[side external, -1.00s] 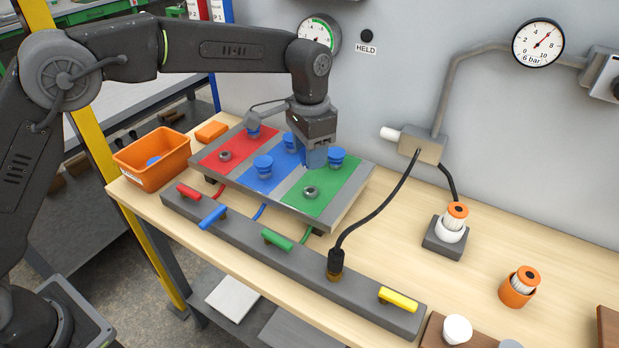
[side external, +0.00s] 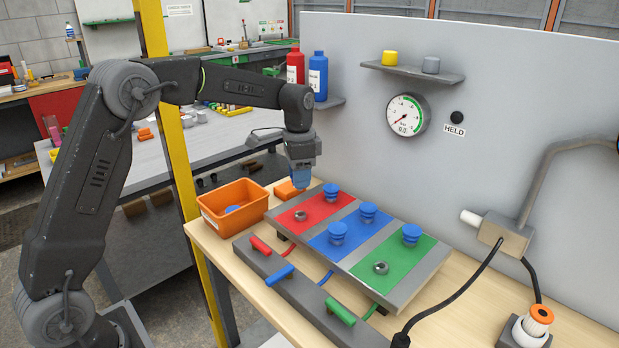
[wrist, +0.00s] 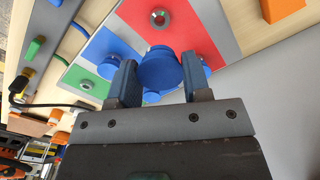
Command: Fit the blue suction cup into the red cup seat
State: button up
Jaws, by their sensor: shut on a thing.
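The board (side external: 414,289) has red, blue and green panels. The red panel (side external: 314,206) has a bare round grey seat (side external: 300,216) at its near end and a blue cup (side external: 331,191) at its far end. My gripper (side external: 300,182) is above the board's left end, off the red panel. In the wrist view its fingers (wrist: 158,82) are shut on a blue suction cup (wrist: 158,68), apart from the board. The red cup seat (wrist: 160,20) shows beyond the held cup. In the side view the held cup is hard to tell from the blue fingers.
Two blue cups (side external: 338,233) stand on the blue panel; one (side external: 411,234) stands on the green panel. An orange block (side external: 287,190) and an orange bin (side external: 212,227) are at the left. Coloured handles line the front rail (side external: 300,299). The wall panel (side external: 350,150) rises behind.

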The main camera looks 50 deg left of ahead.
jog(key=shift+f, duration=0.1)
jog(key=shift+f, duration=2.8)
jog(key=shift+f, duration=1.2)
jog(key=o, duration=1.1)
notch_tip(320, 180, up, 13)
jog(key=shift+f, duration=0.15)
jog(key=shift+r, duration=0.6)
